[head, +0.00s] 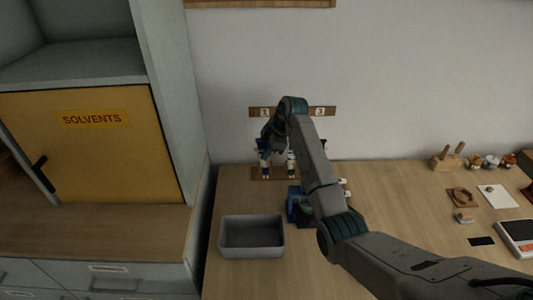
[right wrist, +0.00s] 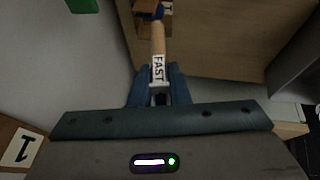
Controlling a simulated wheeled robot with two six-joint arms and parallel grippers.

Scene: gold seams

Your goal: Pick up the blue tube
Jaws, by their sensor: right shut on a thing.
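My right gripper (head: 277,150) is at the small wall rack (head: 325,111) above the back of the bench, partly hidden by its own arm. In the right wrist view the fingers (right wrist: 157,78) are shut on a slim tan tube (right wrist: 158,42) with a white label reading FAST. A blue part shows at the tube's far end, beside a brown wooden piece. I cannot tell whether the tube still touches the rack. Small white and coloured items (head: 291,166) show below the gripper in the head view. My left gripper is not in view.
A grey bin (head: 252,221) stands on the bench in front of the rack, with a blue holder (head: 294,212) to its right. A yellow SOLVENTS cabinet (head: 95,150) is at the left. Jars, a white sheet and a scale (head: 518,235) are at the right.

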